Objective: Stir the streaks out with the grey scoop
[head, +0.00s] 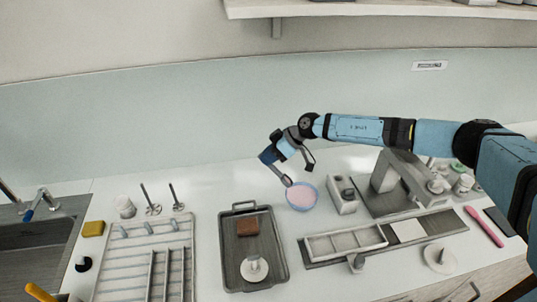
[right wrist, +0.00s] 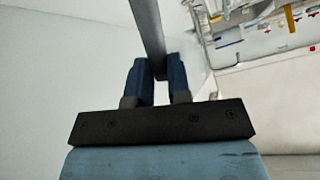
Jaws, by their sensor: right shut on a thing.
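My right gripper (head: 285,163) is over the worktop at the back of a small blue-rimmed bowl (head: 302,208) with pale pink contents. In the right wrist view my right gripper (right wrist: 158,75) is shut on a grey bar, the handle of the grey scoop (right wrist: 148,25). The scoop's lower end (head: 287,181) reaches the bowl's back left rim. I cannot tell how deep it goes, and its head is not clear to see. The contents are too small to make out any streaks. My left gripper is not in view.
A dark tray (head: 228,276) with a brown block (head: 247,227) and a white knobbed disc stands left of the bowl. A white rack (head: 120,262) and a sink (head: 35,245) lie further left.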

